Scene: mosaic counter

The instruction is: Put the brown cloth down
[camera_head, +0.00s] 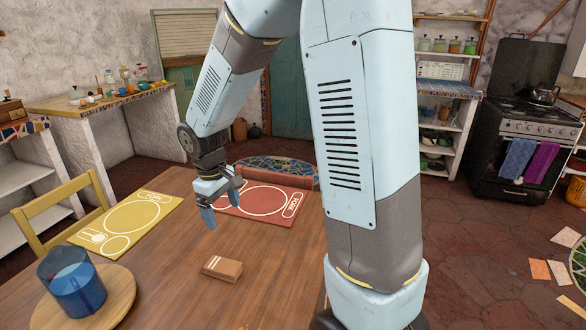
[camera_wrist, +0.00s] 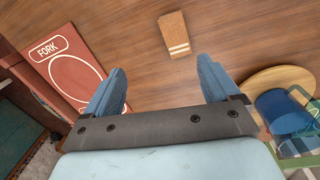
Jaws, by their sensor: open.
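The brown cloth (camera_head: 222,268) lies folded on the wooden table (camera_head: 180,238), with pale stripes at one end. It also shows in the wrist view (camera_wrist: 173,32), flat on the wood beyond the fingertips. My gripper (camera_head: 222,206) is above the table, behind and a little left of the cloth in the head view. In the wrist view its two blue fingers (camera_wrist: 163,80) are spread wide with nothing between them. The cloth is apart from both fingers.
A red placemat (camera_head: 225,208) and a yellow placemat (camera_head: 160,206) lie at the table's far side. A blue pitcher (camera_head: 78,290) stands on a round wooden board (camera_head: 118,308) at the front left. Bare wood surrounds the cloth. A yellow chair (camera_head: 30,231) stands at the left.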

